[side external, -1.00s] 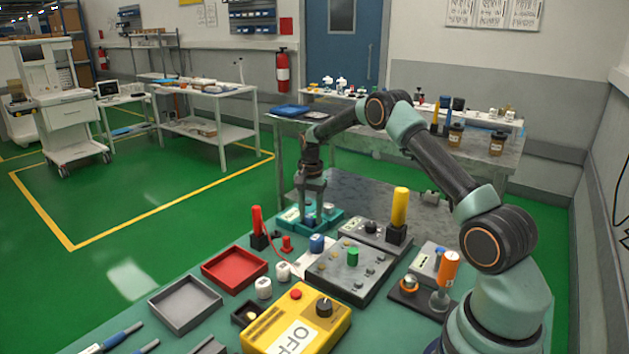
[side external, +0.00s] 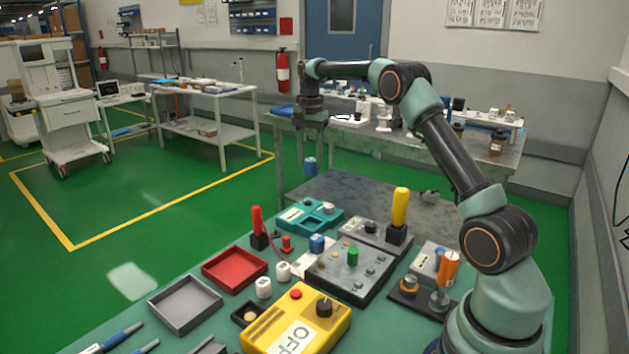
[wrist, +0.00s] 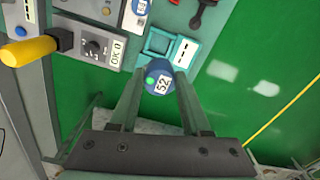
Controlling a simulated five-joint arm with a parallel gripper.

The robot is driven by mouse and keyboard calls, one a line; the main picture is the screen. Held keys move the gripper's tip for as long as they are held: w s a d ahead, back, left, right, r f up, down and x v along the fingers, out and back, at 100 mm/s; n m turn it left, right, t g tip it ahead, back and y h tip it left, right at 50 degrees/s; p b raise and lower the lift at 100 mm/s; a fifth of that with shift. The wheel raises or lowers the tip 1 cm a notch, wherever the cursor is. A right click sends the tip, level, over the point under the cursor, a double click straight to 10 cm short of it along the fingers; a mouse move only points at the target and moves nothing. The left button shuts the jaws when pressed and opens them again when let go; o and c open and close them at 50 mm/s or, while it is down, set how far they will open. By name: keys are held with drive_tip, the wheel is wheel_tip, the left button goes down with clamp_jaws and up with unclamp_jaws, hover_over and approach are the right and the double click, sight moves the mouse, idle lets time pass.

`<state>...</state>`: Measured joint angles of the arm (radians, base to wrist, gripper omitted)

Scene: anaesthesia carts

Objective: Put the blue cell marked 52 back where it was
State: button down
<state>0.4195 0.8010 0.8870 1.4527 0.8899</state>
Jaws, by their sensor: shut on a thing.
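My gripper (wrist: 157,95) is shut on the blue cell marked 52 (wrist: 161,79), which has a green dot beside the number on its top. In the side external view the cell (side external: 310,166) hangs between the fingers, high above the teal holder (side external: 296,222) and apart from it. In the wrist view the holder (wrist: 150,53) lies beyond the cell, with a pale panel at its right. The cell hides part of the holder there.
Another blue cell (side external: 317,243) stands near a grey control box (side external: 342,284). A yellow-handled lever (side external: 400,208), red-handled lever (side external: 257,222), red tray (side external: 235,287) and yellow box (side external: 257,335) crowd the bench. Open floor lies left of the bench.

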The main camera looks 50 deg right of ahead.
sight(309, 161)
wheel_tip(309, 161, up, 2)
drive_tip(key=shift+r, duration=0.2)
drive_tip(key=shift+a+r, duration=0.1)
drive_tip(key=shift+r, duration=0.2)
drive_tip(key=shift+s+a+r, duration=0.1)
drive_tip(key=shift+a+r, duration=0.05)
drive_tip(key=shift+a, duration=0.2)
drive_tip(key=s+a+n, duration=0.8)
drive_tip(key=a+n, duration=0.1)
drive_tip(key=a, duration=0.4)
drive_tip(key=f, duration=2)
drive_tip(key=shift+w+f, duration=0.2)
drive_tip(key=shift+f, duration=0.15)
